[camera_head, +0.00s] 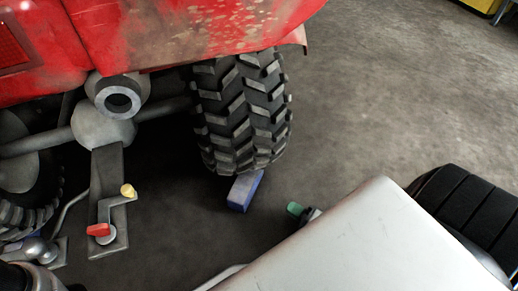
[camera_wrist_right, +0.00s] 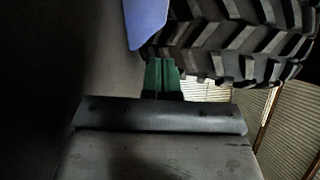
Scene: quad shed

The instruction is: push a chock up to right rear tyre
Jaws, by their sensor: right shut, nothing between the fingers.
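The right rear tyre (camera_head: 242,115), black with chunky tread, stands under the red bodywork and also fills the upper right of the right wrist view (camera_wrist_right: 225,40). A blue chock (camera_head: 238,194) lies on the floor at the foot of this tyre, partly overlapped by it; I cannot tell whether they touch. The chock also shows at the top of the right wrist view (camera_wrist_right: 147,22). My right gripper (camera_head: 298,210), with green fingertips, is low to the right of the chock and apart from it. Its fingertips (camera_wrist_right: 162,75) are shut and empty. My left gripper is not clearly visible.
A grey hitch plate (camera_head: 108,190) with red and yellow knobs hangs under the quad's rear, left of the tyre. Another tyre (camera_head: 40,200) shows at the far left. Bare concrete floor (camera_head: 390,100) lies open to the right.

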